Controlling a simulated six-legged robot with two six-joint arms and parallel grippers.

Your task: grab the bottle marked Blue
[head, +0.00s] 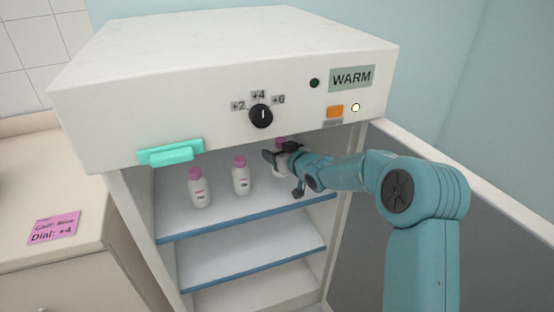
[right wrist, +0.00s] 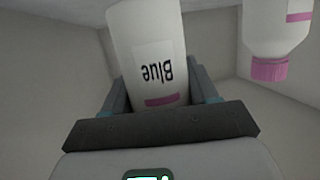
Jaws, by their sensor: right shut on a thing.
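The bottle marked Blue (right wrist: 148,40) is white with a pink band; its label reads upside down in the right wrist view. My right gripper (head: 282,158) is shut on it, with a finger on each side of the bottle. In the head view the gripper hides most of this bottle, and its pink cap (head: 281,142) shows above the fingers. It is at the right of the top shelf; I cannot tell whether it touches the shelf. My left gripper is not in view.
Two similar white bottles with pink caps, one at the left (head: 199,188) and one in the middle (head: 241,176), stand on the top shelf (head: 225,217). The open door (head: 460,170) is at the right. A pink note (head: 54,228) reads "Dial: +4". The lower shelf (head: 245,262) is empty.

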